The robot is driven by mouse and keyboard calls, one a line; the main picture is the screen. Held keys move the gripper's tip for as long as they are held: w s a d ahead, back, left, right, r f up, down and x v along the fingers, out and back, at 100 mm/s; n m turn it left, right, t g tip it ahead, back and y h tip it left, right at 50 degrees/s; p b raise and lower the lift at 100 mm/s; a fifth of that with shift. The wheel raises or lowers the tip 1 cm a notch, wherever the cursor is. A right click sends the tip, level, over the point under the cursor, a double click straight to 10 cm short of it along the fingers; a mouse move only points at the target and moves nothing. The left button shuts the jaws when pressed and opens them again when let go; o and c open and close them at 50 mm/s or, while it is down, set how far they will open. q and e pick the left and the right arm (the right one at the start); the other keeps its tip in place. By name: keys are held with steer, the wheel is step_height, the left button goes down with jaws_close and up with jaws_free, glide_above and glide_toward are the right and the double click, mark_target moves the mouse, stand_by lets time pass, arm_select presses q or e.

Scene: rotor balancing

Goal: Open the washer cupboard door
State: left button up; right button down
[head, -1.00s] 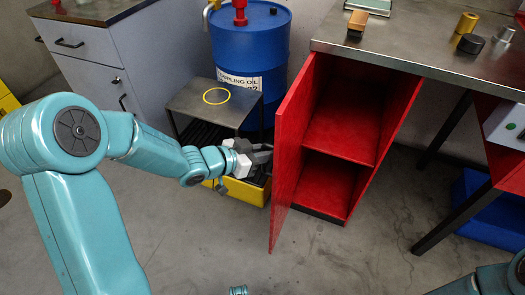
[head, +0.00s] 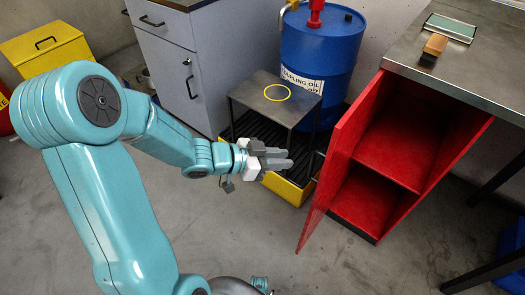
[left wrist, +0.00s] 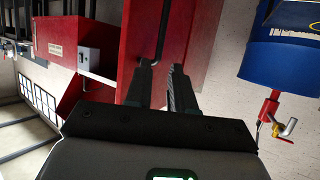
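The red washer cupboard (head: 398,150) stands under the workbench, right of centre in the head view. Its door (head: 340,165) is swung well open toward the left, showing an interior with one shelf and nothing on it. My left gripper (head: 288,159) is to the left of the door, on its outer side, with a visible gap to it. In the left wrist view its two fingers (left wrist: 160,80) are apart with nothing held between them. Beyond the fingertips is the red door face (left wrist: 196,40) with a dark bar handle (left wrist: 164,28). My right gripper is out of view.
A low metal stand (head: 262,108) with a yellow ring (head: 277,92) and a blue oil drum (head: 320,50) are behind my gripper. A grey drawer cabinet (head: 190,75) stands farther left. A steel workbench (head: 440,75) is above the cupboard. Floor in front is clear.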

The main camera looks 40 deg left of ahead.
arm_select(q)
steer(key=p+v, duration=0.1)
steer(key=v, duration=0.4)
steer(key=shift+s+a+r, duration=0.1)
steer(key=shift+s+a, duration=0.05)
steer(key=shift+s, duration=0.1)
steer(key=w+d+f+n+g+h, duration=0.1)
steer(key=d+f+g, duration=0.1)
steer(key=d+f, duration=0.6)
steer(key=d+f+n+g+h, duration=0.1)
steer(key=d+f+n+g, duration=0.15)
steer(key=d+f, duration=0.6)
steer(key=s+d+f+n+g+y, duration=0.1)
steer(key=s+f+n+g+y, duration=0.5)
steer(key=s+f, duration=0.5)
step_height(320, 180, up, 18)
steer(key=m+h+p, duration=0.1)
steer(key=p, duration=1.6)
steer(key=shift+s+g+p, duration=0.2)
steer(key=shift+g+p, duration=0.1)
steer(key=shift+g, duration=0.05)
